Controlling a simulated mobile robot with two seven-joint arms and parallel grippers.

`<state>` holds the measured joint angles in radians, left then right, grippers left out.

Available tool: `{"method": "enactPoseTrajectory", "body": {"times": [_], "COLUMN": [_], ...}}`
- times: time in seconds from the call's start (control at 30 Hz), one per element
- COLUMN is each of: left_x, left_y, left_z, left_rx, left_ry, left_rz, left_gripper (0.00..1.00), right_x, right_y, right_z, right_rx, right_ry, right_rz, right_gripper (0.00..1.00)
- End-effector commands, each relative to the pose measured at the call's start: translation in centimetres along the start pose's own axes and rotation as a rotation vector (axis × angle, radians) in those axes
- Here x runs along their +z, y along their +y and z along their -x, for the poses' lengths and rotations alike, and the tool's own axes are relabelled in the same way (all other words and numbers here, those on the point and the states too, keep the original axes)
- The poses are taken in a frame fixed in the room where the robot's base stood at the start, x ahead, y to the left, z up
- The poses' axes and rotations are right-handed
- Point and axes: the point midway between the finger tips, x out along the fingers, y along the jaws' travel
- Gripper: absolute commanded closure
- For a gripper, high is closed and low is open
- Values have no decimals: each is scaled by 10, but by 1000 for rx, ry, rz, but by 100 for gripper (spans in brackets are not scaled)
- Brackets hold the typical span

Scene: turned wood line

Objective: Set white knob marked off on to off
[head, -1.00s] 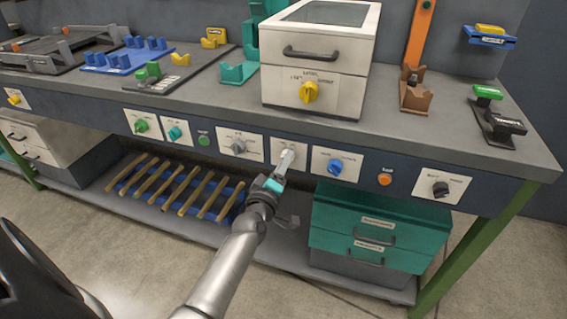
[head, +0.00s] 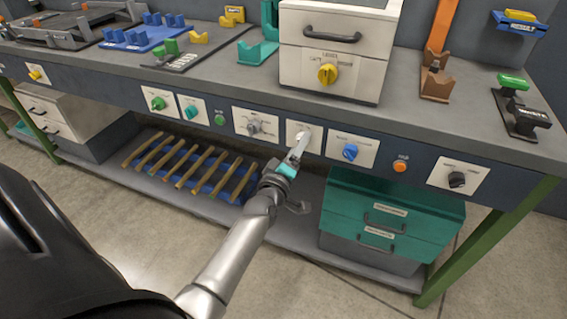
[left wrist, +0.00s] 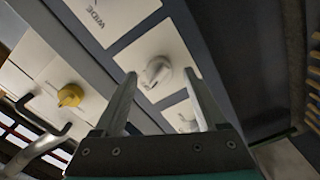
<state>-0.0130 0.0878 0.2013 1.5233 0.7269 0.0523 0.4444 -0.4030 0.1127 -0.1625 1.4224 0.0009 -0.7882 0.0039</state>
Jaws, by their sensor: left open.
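The white knob (head: 303,133) sits on a white plate on the bench's front panel, between a grey knob and a blue knob. In the left wrist view the white knob (left wrist: 157,72) shows straight ahead, at or just beyond my fingertips. My left gripper (head: 299,150) is open, with one finger on each side of the knob in the picture. I cannot tell whether either finger touches it. In the head view the gripper partly covers the knob and its plate, and the plate's lettering is not readable. My right gripper is not in view.
The grey knob (head: 255,127) is just left and the blue knob (head: 350,151) just right. An orange button (head: 399,166) and a black knob (head: 456,180) are further right. A white cabinet (head: 311,67) with a yellow knob stands on the bench above. A teal drawer box (head: 345,210) is below.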

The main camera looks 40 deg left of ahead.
Motion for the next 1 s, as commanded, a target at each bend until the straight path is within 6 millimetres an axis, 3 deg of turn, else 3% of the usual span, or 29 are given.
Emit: {"method": "enactPoseTrajectory", "body": {"times": [0.7, 1.0], "left_x": [-1, 0], "left_y": [1, 1], "left_z": [115, 141], "left_rx": [-2, 1], "left_ry": [-2, 0], "left_rz": [0, 0], "left_gripper": [26, 26], "right_x": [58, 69], "right_y": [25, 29], "right_z": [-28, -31], "right_rx": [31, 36], "right_ry": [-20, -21], "right_rz": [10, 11], "right_gripper": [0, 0]}}
